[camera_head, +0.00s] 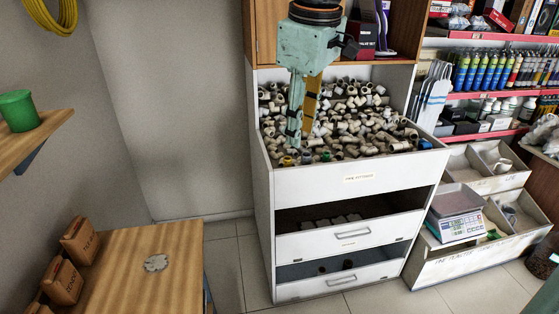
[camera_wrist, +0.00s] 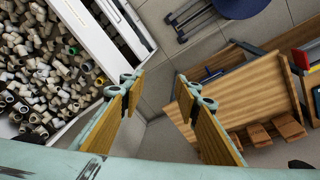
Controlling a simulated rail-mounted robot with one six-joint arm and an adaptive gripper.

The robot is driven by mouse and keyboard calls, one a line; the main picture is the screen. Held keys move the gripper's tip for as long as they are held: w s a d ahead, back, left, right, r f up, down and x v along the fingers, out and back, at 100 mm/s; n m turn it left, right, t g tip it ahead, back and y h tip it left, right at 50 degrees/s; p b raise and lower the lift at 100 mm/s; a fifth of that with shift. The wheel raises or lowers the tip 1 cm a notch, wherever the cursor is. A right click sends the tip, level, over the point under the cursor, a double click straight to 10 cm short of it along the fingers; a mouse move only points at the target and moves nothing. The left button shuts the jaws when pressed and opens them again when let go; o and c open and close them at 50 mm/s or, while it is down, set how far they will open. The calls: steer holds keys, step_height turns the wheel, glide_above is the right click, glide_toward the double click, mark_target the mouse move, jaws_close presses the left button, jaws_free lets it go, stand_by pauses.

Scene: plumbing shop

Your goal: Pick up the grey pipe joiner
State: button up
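Many small white, cream and grey pipe fittings (camera_head: 350,115) fill the open top bin (camera_head: 350,181) of a white cabinet. They also show at the left of the wrist view (camera_wrist: 45,75). My gripper (camera_head: 296,136) points down over the left part of the bin in the head view. In the wrist view its two fingers (camera_wrist: 160,88) are wide apart, with only floor and wall seen between them. I cannot tell its exact height above the fittings.
A wooden table (camera_head: 180,240) at lower left bears a small grey object (camera_head: 156,262) and brown boxes (camera_head: 80,241). Lower drawers (camera_head: 350,238) stand below the bin. A scale (camera_head: 455,213) and stocked shelves are at right. A dark blue stool (camera_wrist: 240,6) shows in the wrist view.

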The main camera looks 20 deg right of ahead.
steer(key=w+d+n+p, duration=0.3)
steer(key=w+d+p, duration=0.1)
steer(key=w, duration=0.8)
steer(key=n+g+p, duration=0.2)
steer(key=n+p, duration=0.7)
glide_above(306, 159)
steer(key=w, duration=0.2)
step_height(306, 159, down, 18)
steer(key=shift+s+d+f, duration=0.2)
steer(key=shift+d, duration=0.15)
steer(key=shift+f, duration=0.1)
steer(key=shift+f+p, duration=0.4)
steer(key=shift+f, duration=3.8)
steer(key=shift+f, duration=0.1)
steer(key=shift+a+f+p, duration=0.1)
steer(key=shift+f+p, duration=0.3)
steer(key=shift+f, duration=2.1)
